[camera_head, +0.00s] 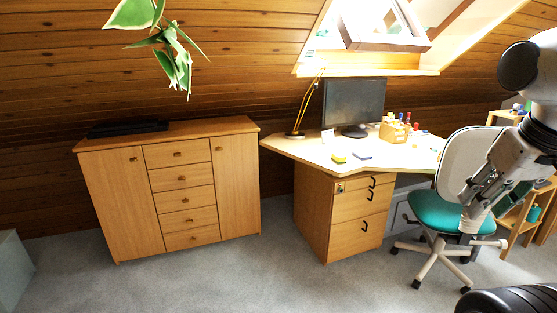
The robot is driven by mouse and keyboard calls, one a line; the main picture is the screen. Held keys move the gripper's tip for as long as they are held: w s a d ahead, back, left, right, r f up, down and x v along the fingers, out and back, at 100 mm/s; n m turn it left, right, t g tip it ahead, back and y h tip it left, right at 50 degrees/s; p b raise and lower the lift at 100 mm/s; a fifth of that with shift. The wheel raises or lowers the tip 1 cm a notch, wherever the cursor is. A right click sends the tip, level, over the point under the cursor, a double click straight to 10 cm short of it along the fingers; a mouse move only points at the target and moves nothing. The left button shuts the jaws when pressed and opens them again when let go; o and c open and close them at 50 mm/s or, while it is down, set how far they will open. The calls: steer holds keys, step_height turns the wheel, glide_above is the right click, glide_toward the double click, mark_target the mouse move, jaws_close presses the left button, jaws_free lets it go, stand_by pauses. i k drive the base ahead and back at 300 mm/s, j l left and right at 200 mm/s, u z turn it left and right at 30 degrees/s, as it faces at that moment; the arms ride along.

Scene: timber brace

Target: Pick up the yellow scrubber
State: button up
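A small yellow block, which looks like the yellow scrubber (339,158), lies on the desk top (312,151) near its front edge. A small blue flat item (362,156) lies just to its right, apart from it. My gripper (473,222) hangs at the right, in front of the office chair, well away from the yellow scrubber and pointing down. Its fingers are too small and overlapped to tell whether they are open or shut. Nothing shows clearly between them.
The office chair (440,208) with a green seat stands at the desk's right front. A drawer unit (345,215) is under the desk. A monitor (354,102), lamp (297,133) and wooden organizer (393,130) stand behind. Carpet (215,275) is clear before the sideboard (180,190).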

mark_target(339, 158)
steer(key=i+j+u, duration=0.1)
steer(key=i+u, duration=0.3)
steer(key=i, duration=1.45)
steer(key=i+j+z, duration=0.25)
steer(key=i+z, duration=0.15)
steer(key=i+j+z, duration=0.6)
steer(key=j+z, duration=0.2)
steer(key=i+j+z, duration=0.15)
steer(key=j, duration=0.15)
steer(key=j+z, duration=0.15)
steer(key=j, duration=0.15)
steer(key=i+j+z, duration=0.1)
steer(key=j, duration=0.25)
